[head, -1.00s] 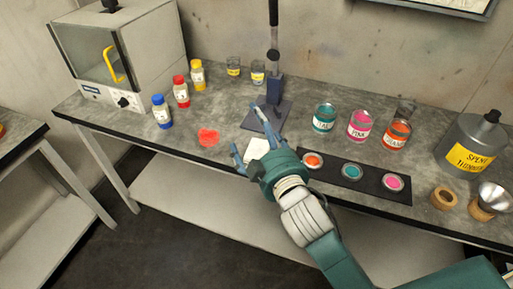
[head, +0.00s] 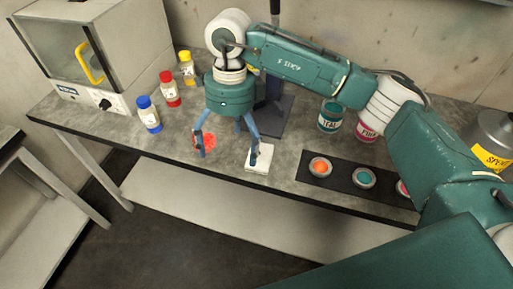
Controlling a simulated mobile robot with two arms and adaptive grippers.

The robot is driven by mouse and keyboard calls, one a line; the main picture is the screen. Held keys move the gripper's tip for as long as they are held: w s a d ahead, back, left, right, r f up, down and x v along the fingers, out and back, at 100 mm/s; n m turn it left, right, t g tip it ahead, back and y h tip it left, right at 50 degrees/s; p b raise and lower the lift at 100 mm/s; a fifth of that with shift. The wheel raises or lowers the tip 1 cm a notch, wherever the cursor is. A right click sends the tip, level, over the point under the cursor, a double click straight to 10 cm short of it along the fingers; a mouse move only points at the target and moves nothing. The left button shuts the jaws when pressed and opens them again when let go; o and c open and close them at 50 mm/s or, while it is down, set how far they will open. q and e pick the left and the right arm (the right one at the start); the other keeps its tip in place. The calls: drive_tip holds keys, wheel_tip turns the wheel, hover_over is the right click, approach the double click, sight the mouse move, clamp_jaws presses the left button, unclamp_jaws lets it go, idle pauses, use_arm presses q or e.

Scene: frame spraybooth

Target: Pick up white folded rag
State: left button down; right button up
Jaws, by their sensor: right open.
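The white folded rag (head: 264,160) lies on the grey bench near its front edge. My right gripper (head: 227,153) points down from above with its fingers spread wide and nothing between them. Its right finger overlaps the left part of the rag in the picture; I cannot tell whether it touches. Its left finger is in front of the red spill (head: 209,141) to the left of the rag. My left gripper is not in view.
Blue (head: 149,115), red (head: 170,90) and yellow (head: 187,69) capped bottles stand to the left. A dark strip (head: 337,176) with small paint cups lies to the right, with a teal jar (head: 330,117) behind it. A booth box (head: 85,60) stands at the far left.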

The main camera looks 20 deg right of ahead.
drive_tip(key=w+d+r+h, duration=0.2)
drive_tip(key=d, duration=0.4)
drive_tip(key=p, duration=0.2)
hover_over(260, 155)
drive_tip(key=shift+m+h, duration=0.3)
drive_tip(key=shift+m, duration=0.1)
drive_tip(key=f, duration=0.4)
drive_tip(key=shift+a+f, duration=0.25)
drive_tip(key=shift+a, duration=0.15)
drive_tip(key=shift+f, duration=0.3)
drive_tip(key=f, duration=0.1)
drive_tip(key=f+p, duration=0.1)
drive_tip(key=f, duration=0.1)
drive_tip(key=f+p, duration=0.1)
drive_tip(key=f, duration=0.1)
drive_tip(key=shift+d, duration=0.25)
drive_tip(key=shift+f, duration=0.2)
drive_tip(key=c, duration=1.3)
